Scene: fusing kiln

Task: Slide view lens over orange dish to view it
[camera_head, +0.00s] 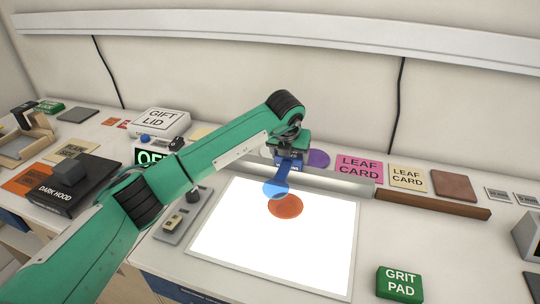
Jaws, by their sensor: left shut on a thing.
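The orange dish (287,207) is a flat round disc on the bright white light panel (240,240), near its upper middle. The view lens (274,189) is a blue see-through disc with a blue handle. In the picture it lies just above and left of the dish, and its lower edge meets or slightly overlaps the dish's upper edge. Most of the dish shows uncovered. My left gripper (289,155) is shut on the lens handle, above the panel's back edge. Its fingers are partly hidden by the arm. My right gripper is not in view.
A green grit pad (399,284) sits to the right.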

